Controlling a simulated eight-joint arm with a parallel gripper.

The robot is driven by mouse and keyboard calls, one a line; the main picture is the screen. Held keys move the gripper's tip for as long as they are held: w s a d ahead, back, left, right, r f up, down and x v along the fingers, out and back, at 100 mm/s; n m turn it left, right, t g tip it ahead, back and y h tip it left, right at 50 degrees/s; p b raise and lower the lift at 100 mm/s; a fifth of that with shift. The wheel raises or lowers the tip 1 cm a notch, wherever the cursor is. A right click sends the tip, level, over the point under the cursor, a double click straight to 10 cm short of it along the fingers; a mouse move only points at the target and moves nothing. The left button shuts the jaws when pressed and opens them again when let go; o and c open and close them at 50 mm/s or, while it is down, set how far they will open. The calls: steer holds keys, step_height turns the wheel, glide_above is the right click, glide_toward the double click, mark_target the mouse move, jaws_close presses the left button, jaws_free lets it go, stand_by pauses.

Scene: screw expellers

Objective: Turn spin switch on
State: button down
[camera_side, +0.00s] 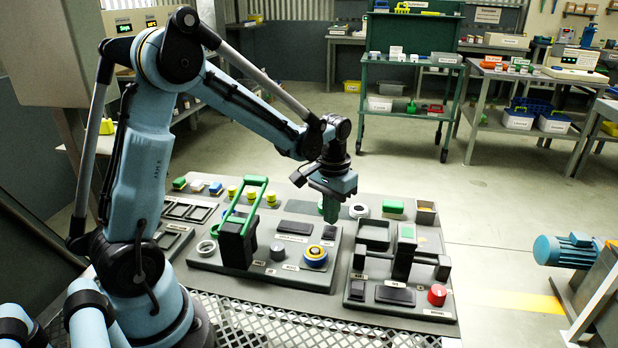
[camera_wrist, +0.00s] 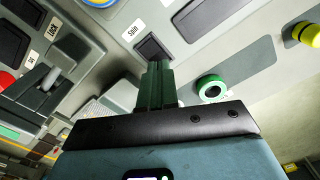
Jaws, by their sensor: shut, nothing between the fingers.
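My gripper (camera_side: 330,208) has green fingers, shut and empty, pointing down over the middle of the panel. In the wrist view, the fingertips (camera_wrist: 158,66) are just below a small dark square rocker switch (camera_wrist: 151,47) in the picture and overlap its lower edge. Whether they touch it, I cannot tell. A white label (camera_wrist: 133,28) beside this switch is too small to read surely; it may be the spin switch. In the side view, a small dark switch (camera_side: 329,232) lies just below the fingertips. Its on or off position is not clear.
A green-handled lever (camera_side: 256,200) stands left of my gripper, and a blue-and-yellow knob (camera_side: 315,254) is in front. A grey lever (camera_wrist: 68,72), a dark flat pad (camera_wrist: 208,16) and a green ring (camera_wrist: 211,88) surround the switch. A red button (camera_side: 437,294) is at right.

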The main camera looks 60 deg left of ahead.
steer(key=shift+f, duration=0.9)
stand_by(0.4)
steer(key=shift+r, duration=3.55)
steer(key=s+d+r+m+t, duration=0.3)
steer(key=s+d+t, duration=0.4)
steer(key=s, duration=0.3)
steer(key=shift+d+r, duration=0.5)
steer(key=shift+d, duration=0.25)
